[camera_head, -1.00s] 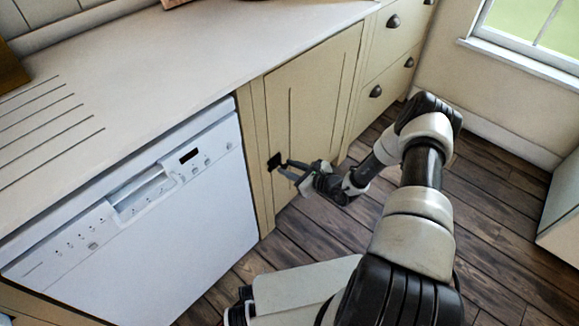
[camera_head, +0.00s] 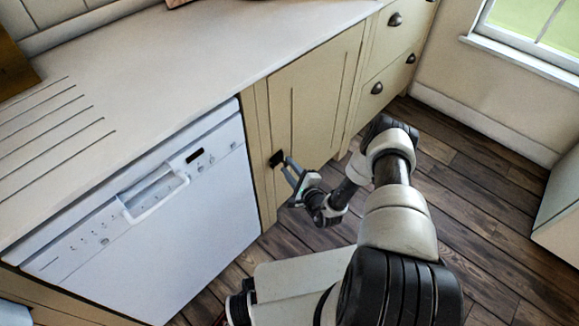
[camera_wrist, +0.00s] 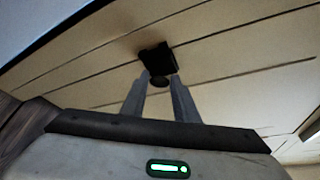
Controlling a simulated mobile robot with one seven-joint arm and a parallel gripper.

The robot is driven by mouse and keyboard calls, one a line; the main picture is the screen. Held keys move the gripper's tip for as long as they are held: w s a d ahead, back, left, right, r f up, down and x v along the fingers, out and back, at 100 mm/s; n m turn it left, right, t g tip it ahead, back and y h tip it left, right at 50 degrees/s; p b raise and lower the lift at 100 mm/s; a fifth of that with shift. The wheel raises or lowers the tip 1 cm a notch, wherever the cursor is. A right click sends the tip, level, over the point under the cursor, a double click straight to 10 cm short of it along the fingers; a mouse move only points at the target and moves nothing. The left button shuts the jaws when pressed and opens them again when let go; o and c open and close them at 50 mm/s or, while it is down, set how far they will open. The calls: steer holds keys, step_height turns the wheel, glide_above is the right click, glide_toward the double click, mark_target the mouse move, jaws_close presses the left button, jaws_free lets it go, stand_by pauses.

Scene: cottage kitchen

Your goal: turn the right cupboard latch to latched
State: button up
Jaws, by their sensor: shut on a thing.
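The cupboard latch (camera_head: 276,158) is a small black fitting at the left edge of the cream cupboard door (camera_head: 312,100), just right of the dishwasher. In the wrist view the latch (camera_wrist: 157,60) is a dark square plate with a rounded knob below it. My gripper (camera_head: 287,163) reaches the latch from the right and is shut on it. In the wrist view the fingertips of my gripper (camera_wrist: 159,82) stand on either side of the knob. The fingers partly hide the knob, and I cannot tell which way the latch is turned.
A white dishwasher (camera_head: 150,215) stands left of the cupboard under the pale worktop (camera_head: 190,65). Drawers with dark cup handles (camera_head: 376,88) are to the right. The wooden floor (camera_head: 480,200) is clear toward the window wall.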

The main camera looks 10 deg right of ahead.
steer(key=n, duration=0.1)
steer(key=n+t, duration=0.1)
steer(key=shift+s+a+f+n+b, duration=0.1)
steer(key=shift+f+n+b, duration=0.25)
steer(key=shift+n+b, duration=0.05)
steer(key=shift+n+t+b, duration=0.4)
steer(key=shift+n+t, duration=0.2)
steer(key=shift+n, duration=0.5)
steer(key=o, duration=1.1)
steer(key=shift+c, duration=0.2)
steer(key=shift+f, duration=0.1)
